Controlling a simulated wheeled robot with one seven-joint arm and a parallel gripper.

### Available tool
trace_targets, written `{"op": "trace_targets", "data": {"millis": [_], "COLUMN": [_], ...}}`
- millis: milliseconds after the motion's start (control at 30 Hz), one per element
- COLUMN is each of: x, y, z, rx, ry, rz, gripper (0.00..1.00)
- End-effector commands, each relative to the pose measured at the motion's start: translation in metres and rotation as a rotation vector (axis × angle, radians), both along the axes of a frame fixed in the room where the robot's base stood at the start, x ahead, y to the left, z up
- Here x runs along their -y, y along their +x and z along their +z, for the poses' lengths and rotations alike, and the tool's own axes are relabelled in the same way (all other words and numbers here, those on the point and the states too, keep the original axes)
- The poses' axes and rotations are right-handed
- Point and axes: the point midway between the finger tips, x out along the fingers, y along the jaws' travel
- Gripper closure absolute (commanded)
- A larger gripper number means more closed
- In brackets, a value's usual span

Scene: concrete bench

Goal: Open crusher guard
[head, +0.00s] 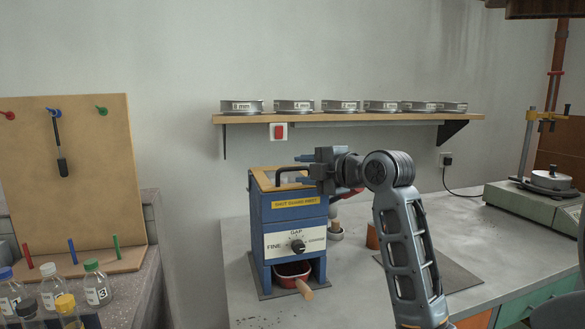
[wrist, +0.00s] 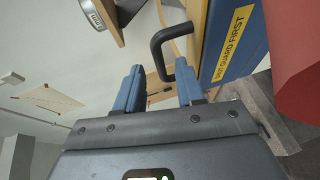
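The crusher (head: 296,216) is a blue box on the bench with a yellow "SHUT GUARD FIRST" label and a dial below it. Its wood-edged guard (head: 262,180) appears to lie flat on top, partly hidden by my gripper. A black bent guard handle (head: 278,174) stands up from the top and also shows in the wrist view (wrist: 157,47). My gripper (head: 299,170) is level with the handle at its right side. In the wrist view its two blue fingers (wrist: 158,66) are apart, with the handle at and just beyond the tips; contact cannot be told.
A red pan (head: 287,269) with a wooden grip sits in the crusher's lower opening. A shelf (head: 350,117) with several sieves runs along the wall above. A pegboard (head: 90,170) and bottles stand left, a balance (head: 530,205) right. Bare bench lies in front of the crusher.

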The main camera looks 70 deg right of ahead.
Motion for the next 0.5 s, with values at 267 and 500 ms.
{"op": "trace_targets", "data": {"millis": [267, 500], "x": [0.015, 0.018], "y": [0.031, 0.036], "z": [-0.006, -0.007], "rx": [0.000, 0.002], "ry": [0.001, 0.000], "rz": [0.000, -0.001], "gripper": [0.62, 0.62]}}
